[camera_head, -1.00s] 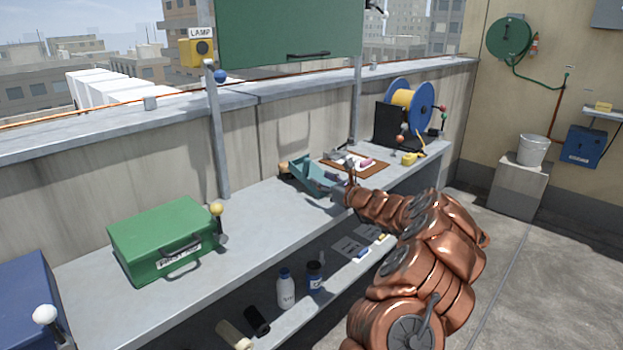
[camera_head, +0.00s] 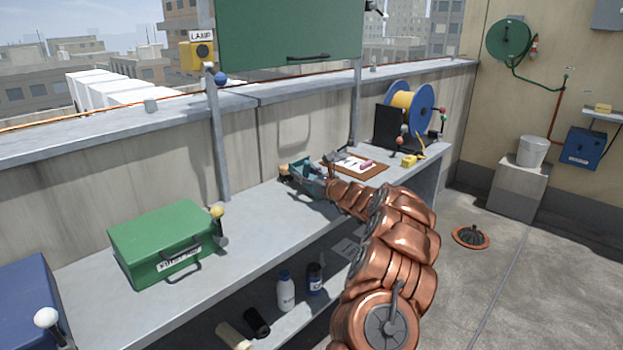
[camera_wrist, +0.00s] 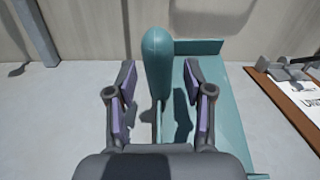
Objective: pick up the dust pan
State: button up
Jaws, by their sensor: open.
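The teal dust pan (camera_head: 314,177) lies on the grey workbench, left of a clipboard, and my arm hides part of it in the head view. In the wrist view the dust pan's flat pan (camera_wrist: 222,110) is at the right and its rounded teal handle (camera_wrist: 157,62) stands up toward the camera. My gripper (camera_wrist: 160,85) is open, with one purple-padded finger on each side of the handle. I see gaps between the handle and both fingers. In the head view my gripper (camera_head: 318,178) is at the dust pan, mostly hidden.
A brown clipboard (camera_head: 362,168) with papers lies right of the dust pan; it also shows in the wrist view (camera_wrist: 293,100). A green case (camera_head: 160,240) stands at the bench's left. A cable reel (camera_head: 420,105) stands at the far right. Bare bench (camera_head: 262,207) lies between case and dust pan.

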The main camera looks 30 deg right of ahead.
grip_shut()
dwell(0.5)
